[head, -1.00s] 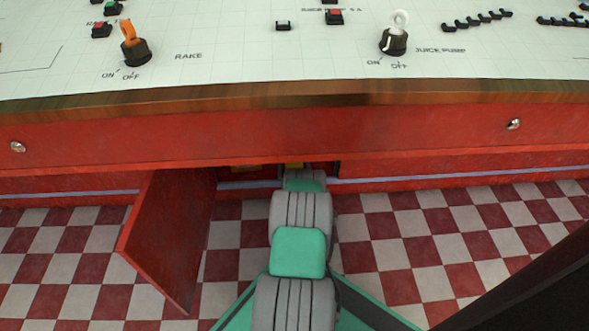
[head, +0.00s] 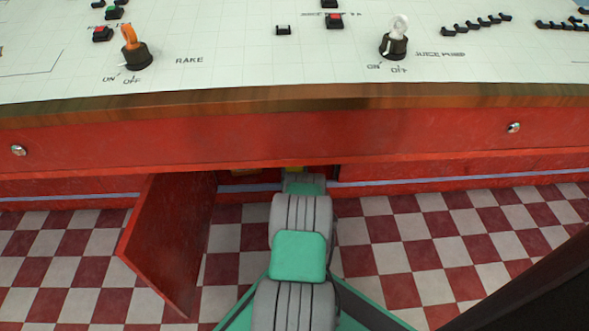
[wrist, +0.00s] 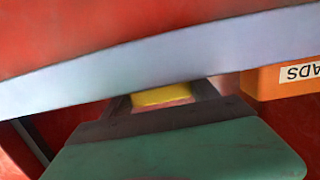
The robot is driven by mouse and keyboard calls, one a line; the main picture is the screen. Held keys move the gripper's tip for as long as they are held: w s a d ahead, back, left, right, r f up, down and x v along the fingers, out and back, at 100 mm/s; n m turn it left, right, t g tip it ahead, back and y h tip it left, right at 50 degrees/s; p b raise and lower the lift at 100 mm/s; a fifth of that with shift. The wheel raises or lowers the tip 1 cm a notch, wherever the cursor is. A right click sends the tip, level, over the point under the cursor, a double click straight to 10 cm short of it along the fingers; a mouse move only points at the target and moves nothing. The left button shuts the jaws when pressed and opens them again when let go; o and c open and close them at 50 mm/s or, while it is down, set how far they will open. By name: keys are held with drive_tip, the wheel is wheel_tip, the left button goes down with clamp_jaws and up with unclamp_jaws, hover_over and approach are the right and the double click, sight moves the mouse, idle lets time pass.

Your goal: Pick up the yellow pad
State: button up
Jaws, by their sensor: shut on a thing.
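The yellow pad (wrist: 161,96) shows in the wrist view between the two dark fingers of my gripper (wrist: 163,100), which is shut on it. Part of the pad is hidden behind the gripper body and the pale strip above. In the head view only a small yellow patch of the pad (head: 293,168) shows just under the red counter front, past the end of my arm. The fingers are hidden there.
An orange box (wrist: 285,79) with a label reading "ADS" stands right of the gripper in the wrist view. A red cabinet door (head: 168,240) hangs open left of my arm. The red counter front (head: 300,130) overhangs the opening. The checkered floor (head: 420,240) right is clear.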

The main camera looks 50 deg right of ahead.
drive_tip(key=shift+p+v, duration=0.4)
drive_tip(key=shift+v, duration=0.45)
drive_tip(key=shift+s+a+f, duration=0.15)
drive_tip(key=shift+s+a, duration=0.3)
drive_tip(key=shift+a, duration=0.35)
drive_tip(key=o, duration=1.4)
drive_tip(key=shift+s+d, duration=0.15)
drive_tip(key=p+v, duration=0.4)
drive_tip(key=v, duration=0.3)
drive_tip(key=shift+s+a, duration=0.25)
drive_tip(key=shift+a, duration=0.05)
